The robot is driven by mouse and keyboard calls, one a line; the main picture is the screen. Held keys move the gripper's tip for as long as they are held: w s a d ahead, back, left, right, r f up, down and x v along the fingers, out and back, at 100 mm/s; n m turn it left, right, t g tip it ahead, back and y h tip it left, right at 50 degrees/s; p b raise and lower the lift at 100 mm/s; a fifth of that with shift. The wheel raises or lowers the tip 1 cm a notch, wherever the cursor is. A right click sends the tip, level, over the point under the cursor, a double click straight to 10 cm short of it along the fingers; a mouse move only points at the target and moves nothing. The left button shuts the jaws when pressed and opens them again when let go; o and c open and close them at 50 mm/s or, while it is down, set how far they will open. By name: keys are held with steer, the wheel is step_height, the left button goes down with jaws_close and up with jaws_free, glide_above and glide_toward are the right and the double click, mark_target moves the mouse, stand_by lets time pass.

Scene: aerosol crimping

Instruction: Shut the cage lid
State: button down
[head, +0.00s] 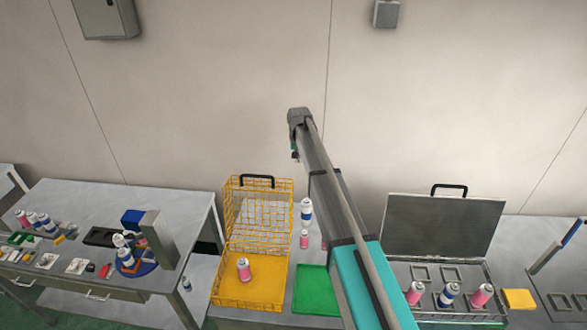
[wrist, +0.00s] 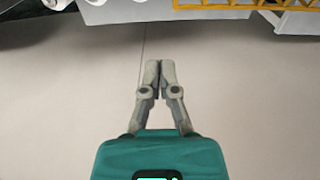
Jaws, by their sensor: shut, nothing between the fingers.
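The yellow wire cage (head: 215,293) stands on the middle bench with its lid (head: 238,215) raised upright at the back. A black handle (head: 257,178) sits on the lid's top edge. A pink can (head: 243,268) stands inside the cage. In the wrist view my gripper (wrist: 160,68) is shut and empty, with the pale wall behind it. A yellow wire edge, likely the cage's, shows at the top right of that view (wrist: 265,7), apart from the fingers. In the head view my arm rises right of the cage; the fingers cannot be made out there.
A green mat (head: 312,290) lies right of the cage, with a blue-labelled can (head: 306,212) and pink cans behind it. A grey case (head: 440,225) with a raised lid stands at the right, with cans in front. A cluttered table (head: 90,215) is at the left.

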steer(key=shift+w+a+r, duration=0.25)
steer(key=shift+w+a, duration=0.2)
steer(key=shift+w, duration=0.2)
steer(key=shift+w+a+r, duration=0.25)
steer(key=shift+w+a, duration=0.15)
steer(key=shift+w, duration=0.2)
steer(key=shift+f, duration=0.1)
step_height(320, 180, down, 10)
steer(key=b, duration=1)
steer(key=s, duration=0.1)
steer(key=s+r+p, duration=0.1)
steer(key=s, duration=0.1)
steer(key=shift+s+a+r, duration=0.1)
